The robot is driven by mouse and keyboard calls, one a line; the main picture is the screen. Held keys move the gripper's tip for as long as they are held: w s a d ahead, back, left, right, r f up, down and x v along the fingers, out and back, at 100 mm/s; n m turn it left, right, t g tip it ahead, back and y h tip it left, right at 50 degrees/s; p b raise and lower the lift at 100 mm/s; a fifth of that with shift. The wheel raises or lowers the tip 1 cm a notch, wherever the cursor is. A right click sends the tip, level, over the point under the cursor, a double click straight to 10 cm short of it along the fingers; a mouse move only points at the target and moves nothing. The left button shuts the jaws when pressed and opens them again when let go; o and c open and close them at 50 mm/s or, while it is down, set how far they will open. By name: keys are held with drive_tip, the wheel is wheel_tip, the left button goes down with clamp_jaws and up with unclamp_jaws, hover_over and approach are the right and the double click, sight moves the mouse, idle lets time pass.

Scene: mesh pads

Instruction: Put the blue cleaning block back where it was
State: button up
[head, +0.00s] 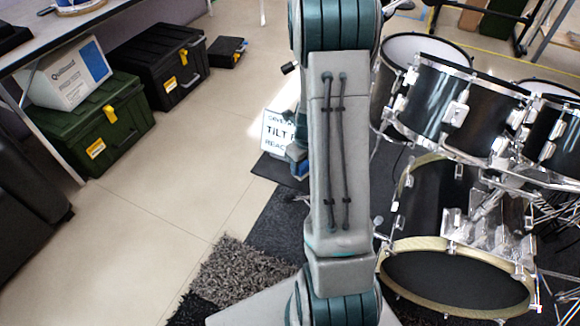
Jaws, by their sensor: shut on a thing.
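A small patch of blue, the blue cleaning block (302,169), shows at the left edge of my arm, just above a dark flat pad (277,172) on the floor. Most of the block is hidden behind my forearm. My gripper (297,155) is mostly hidden there too; only a bit of its side shows, and it is shut on the block. I cannot tell whether the block touches the pad.
A white sign (280,133) stands behind the pad. A drum kit (455,180) stands close on the right. Green (100,125) and black (160,68) cases lie at left, near a table (60,45). The tiled floor at left is clear.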

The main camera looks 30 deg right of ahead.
drive_tip(key=w+a, duration=0.2)
drive_tip(key=w, duration=0.1)
drive_tip(key=shift+a, duration=0.15)
drive_tip(key=shift+f+b, duration=0.85)
drive_tip(key=shift+f, duration=0.9)
drive_tip(key=shift+f, duration=0.15)
drive_tip(key=o, duration=0.9)
drive_tip(key=shift+o, duration=0.2)
